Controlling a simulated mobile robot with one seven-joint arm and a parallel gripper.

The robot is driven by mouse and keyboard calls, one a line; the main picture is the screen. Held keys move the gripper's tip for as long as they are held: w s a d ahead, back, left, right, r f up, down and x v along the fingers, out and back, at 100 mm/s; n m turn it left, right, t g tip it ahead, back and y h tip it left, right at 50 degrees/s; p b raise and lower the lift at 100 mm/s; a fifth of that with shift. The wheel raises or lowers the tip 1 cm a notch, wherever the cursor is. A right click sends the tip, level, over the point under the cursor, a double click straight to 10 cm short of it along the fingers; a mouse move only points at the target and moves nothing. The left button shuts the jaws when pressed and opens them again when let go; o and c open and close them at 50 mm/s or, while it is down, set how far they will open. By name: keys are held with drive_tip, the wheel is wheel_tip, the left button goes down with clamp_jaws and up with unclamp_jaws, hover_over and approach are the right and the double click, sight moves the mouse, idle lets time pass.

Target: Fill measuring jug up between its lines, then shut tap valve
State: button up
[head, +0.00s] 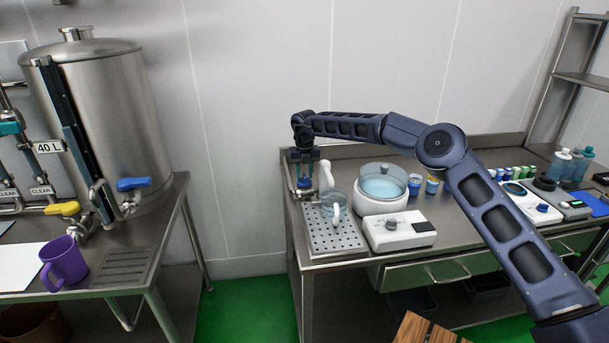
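A clear jug (327,207) with a white handle stands on the perforated drip tray (345,243) at the left end of the right-hand bench. I take it for the measuring jug; its lines and liquid level are too small to read. A white curved spout (326,174) rises just behind it. My gripper (304,181) points down beside the spout, at a small blue knob (305,184), which seems to be the tap valve. The fingers are at or around the knob; I cannot tell whether they grip it. Whether water runs is not clear.
A white appliance with a clear bowl of pale blue liquid (382,188) stands right of the jug, behind a white box (399,231). On the left bench are a steel tank (115,120) with a blue-handled valve (133,183), a yellow valve (62,209) and a purple mug (65,263).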

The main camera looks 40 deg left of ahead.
drive_tip(key=shift+f, duration=0.4)
clamp_jaws()
drive_tip(key=shift+n, duration=0.3)
drive_tip(key=n, duration=0.4)
drive_tip(key=shift+n, duration=2.4)
